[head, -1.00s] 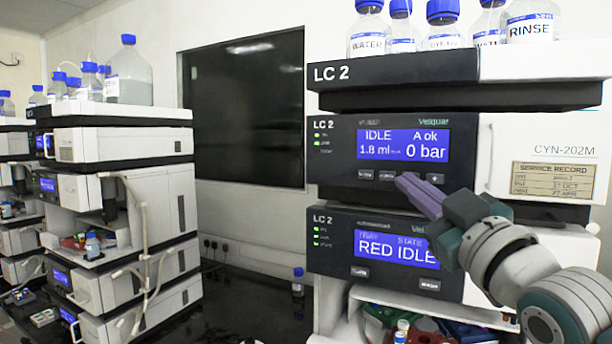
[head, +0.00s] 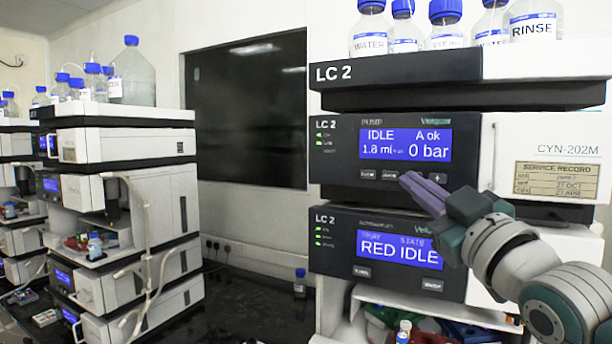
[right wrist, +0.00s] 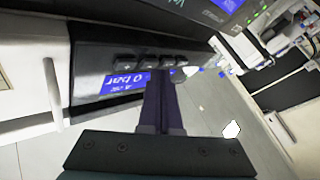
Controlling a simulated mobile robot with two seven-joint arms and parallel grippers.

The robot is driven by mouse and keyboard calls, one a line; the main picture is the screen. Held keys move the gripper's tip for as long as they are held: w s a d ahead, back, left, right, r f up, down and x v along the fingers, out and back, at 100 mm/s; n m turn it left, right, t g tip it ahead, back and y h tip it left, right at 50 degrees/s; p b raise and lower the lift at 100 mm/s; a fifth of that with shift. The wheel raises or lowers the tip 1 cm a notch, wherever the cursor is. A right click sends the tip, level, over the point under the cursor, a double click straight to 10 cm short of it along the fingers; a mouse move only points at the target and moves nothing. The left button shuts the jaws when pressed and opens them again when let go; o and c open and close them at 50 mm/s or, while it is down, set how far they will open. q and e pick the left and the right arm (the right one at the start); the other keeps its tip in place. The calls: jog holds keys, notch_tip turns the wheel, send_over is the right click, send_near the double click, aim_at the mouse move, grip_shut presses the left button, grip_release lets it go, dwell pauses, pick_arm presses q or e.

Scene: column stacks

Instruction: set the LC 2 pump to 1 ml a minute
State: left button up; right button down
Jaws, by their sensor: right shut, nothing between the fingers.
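The LC 2 pump (head: 342,165) is the dark-fronted upper module at the right of the head view. Its blue display (head: 404,145) reads IDLE, A ok, 1.8 ml and 0 bar. Below the display is a row of small buttons; the plus button (head: 437,178) is at the right end. My right gripper (head: 405,178) is shut and empty, its purple fingertips in front of the row, left of the plus button, hiding the button there. Contact cannot be told. The right wrist view shows the fingers (right wrist: 160,80) and the button row (right wrist: 147,63) upside down. My left gripper is not in view.
The LC 2 autosampler (head: 335,262) directly below shows RED IDLE. Bottles (head: 445,28) stand on top of the stack. A service record card (head: 555,181) is on the white panel at the right. Another instrument stack (head: 130,190) stands at the left, with dark bench between.

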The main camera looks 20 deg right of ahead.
jog(key=shift+w+d, duration=0.25)
jog(key=shift+d, duration=0.05)
dwell(0.4)
jog(key=shift+a, duration=0.1)
jog(key=shift+s+a+p, duration=0.3)
jog(key=shift+s+a, duration=0.25)
dwell(0.3)
jog(key=s+a+p, duration=0.2)
jog(key=s+a, duration=0.1)
jog(key=shift+s+a, duration=0.15)
jog(key=shift+a, duration=0.25)
dwell(0.7)
